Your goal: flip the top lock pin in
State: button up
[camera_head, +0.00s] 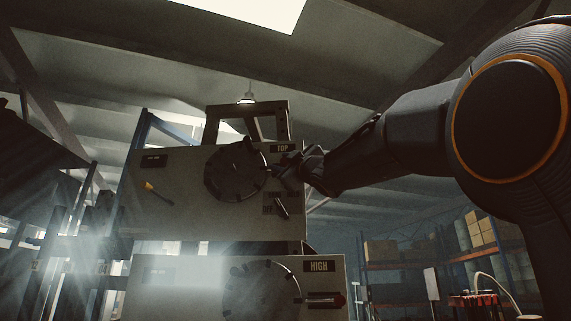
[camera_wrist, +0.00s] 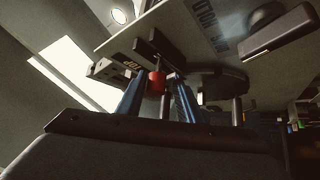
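The machine's upper panel (camera_head: 160,215) carries a sign reading TOP (camera_head: 282,148), and my gripper (camera_head: 284,168) is at its right edge, just below that sign. In the wrist view my gripper (camera_wrist: 157,88) has two blue fingers, apart from each other. The top lock pin (camera_wrist: 157,81), with a red end, shows between them. Narrow gaps seem to show on both sides of the red end, so I see no firm grip on it. In the head view my gripper hides this pin. The TOP sign also shows in the wrist view (camera_wrist: 130,67).
A round dark dial (camera_head: 235,172) sits left of my gripper, and a dark lever (camera_head: 281,207) sits below it. The lower panel (camera_head: 170,295), with a HIGH sign (camera_head: 319,266), has a red-ended pin (camera_head: 338,299). Shelves with boxes (camera_head: 380,250) stand at the back right.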

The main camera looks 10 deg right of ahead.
jog(key=shift+o, duration=0.2)
jog(key=shift+d, duration=0.1)
jog(key=shift+s, duration=0.1)
jog(key=b+v, duration=0.3)
jog(key=v, duration=0.4)
jog(key=shift+s+b, duration=0.25)
jog(key=shift+b, duration=0.1)
jog(key=shift+d+f, duration=0.1)
jog(key=shift+f, duration=0.1)
